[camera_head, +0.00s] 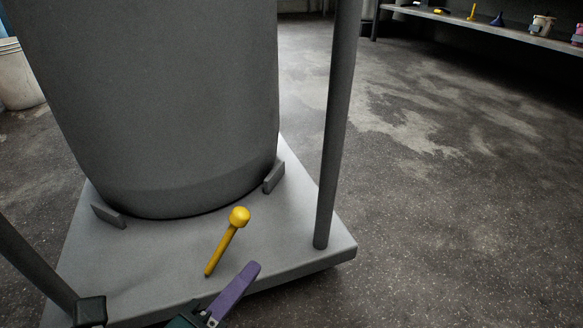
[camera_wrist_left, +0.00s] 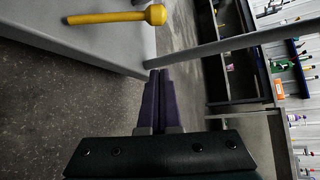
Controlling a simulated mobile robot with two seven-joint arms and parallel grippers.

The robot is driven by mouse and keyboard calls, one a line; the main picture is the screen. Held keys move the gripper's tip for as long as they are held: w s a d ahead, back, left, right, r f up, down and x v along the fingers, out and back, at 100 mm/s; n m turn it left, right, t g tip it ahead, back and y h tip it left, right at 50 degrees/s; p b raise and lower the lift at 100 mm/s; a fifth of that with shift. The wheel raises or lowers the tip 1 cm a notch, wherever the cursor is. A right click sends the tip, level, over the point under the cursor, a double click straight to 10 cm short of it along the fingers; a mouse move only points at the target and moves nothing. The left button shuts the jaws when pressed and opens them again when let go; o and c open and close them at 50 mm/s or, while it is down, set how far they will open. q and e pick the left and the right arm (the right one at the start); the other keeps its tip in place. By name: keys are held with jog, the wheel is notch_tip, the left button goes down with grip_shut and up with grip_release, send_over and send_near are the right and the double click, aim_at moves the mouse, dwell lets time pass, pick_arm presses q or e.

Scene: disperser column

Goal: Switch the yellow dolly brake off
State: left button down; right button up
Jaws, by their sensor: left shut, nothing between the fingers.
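The yellow brake lever (camera_head: 225,246) is a thin rod with a round knob, rising at a tilt from the grey dolly platform (camera_head: 150,285). Its knob is at the upper right end in the head view. The lever (camera_wrist_left: 110,16) also shows lying across the upper left of the wrist view. My left gripper (camera_head: 254,267), with purple fingers, is shut and empty. It is near the platform's front edge, right of the lever's lower end and apart from it. My right gripper is not in view.
A large grey drum (camera_head: 160,110) stands on the platform behind the lever. A grey post (camera_head: 337,130) rises at the platform's right corner, another (camera_head: 35,262) at the left. A shelf (camera_head: 500,32) with small items is far right. Floor right of the dolly is clear.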

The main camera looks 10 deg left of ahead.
aim_at(224, 245)
pick_arm(q)
jog(key=w+a+f+b, duration=0.1)
jog(key=w+a, duration=0.1)
jog(key=w, duration=0.6)
jog(key=shift+w+a+f, duration=0.2)
jog(key=shift+w+a, duration=0.05)
jog(key=shift+d, duration=0.1)
jog(key=shift+s+a+r, duration=0.2)
jog(key=shift+a+r, duration=0.05)
jog(key=shift+a, duration=0.05)
